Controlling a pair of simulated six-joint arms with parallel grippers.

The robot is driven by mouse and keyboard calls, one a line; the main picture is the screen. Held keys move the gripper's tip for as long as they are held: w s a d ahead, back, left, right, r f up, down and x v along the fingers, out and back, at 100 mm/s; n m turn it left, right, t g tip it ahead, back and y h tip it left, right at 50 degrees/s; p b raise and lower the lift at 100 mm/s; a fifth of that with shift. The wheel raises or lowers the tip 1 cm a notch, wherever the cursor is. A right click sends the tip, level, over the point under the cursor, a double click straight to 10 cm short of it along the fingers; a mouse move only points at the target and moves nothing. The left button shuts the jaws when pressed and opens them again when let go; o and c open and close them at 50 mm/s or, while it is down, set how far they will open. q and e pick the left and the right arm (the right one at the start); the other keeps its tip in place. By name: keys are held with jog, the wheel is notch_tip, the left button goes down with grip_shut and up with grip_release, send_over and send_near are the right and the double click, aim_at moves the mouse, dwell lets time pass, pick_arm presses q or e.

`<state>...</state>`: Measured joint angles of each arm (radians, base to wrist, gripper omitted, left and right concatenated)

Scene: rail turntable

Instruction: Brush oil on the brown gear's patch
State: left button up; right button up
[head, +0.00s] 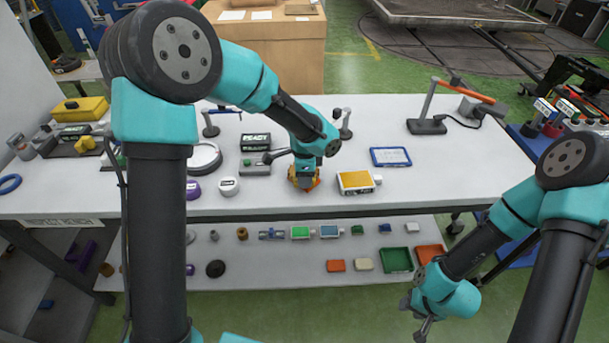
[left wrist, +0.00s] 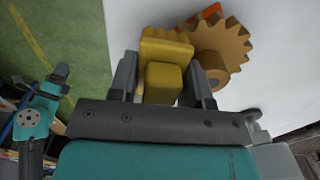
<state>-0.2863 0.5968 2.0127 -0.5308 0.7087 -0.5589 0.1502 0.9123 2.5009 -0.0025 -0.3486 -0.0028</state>
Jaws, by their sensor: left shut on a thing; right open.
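My left gripper (head: 304,176) is low over the middle of the table in the head view. In the left wrist view it is shut on a yellow block-shaped tool (left wrist: 164,78), apparently the brush, with a ridged far end. The brown gear (left wrist: 222,42) stands right beside the tool, with a hub facing the camera and an orange-red patch (left wrist: 211,9) at its far edge. I cannot tell whether the tool touches the gear. In the head view the gripper mostly hides the gear (head: 313,185). My right gripper (head: 424,328) is open and empty, low in front of the table.
A white box with a yellow top (head: 356,181) is just right of the gear. A READY sign (head: 255,142) and grey device (head: 255,169) are to the left. A blue-framed card (head: 390,157) lies behind.

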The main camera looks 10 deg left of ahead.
pick_arm(q)
jog(key=shift+s+d, duration=0.1)
jog(key=shift+s, duration=0.35)
jog(key=shift+w, duration=0.45)
dwell(0.6)
jog(key=shift+s, duration=0.45)
dwell(0.4)
jog(key=shift+r, duration=0.15)
jog(key=shift+r, duration=3.4)
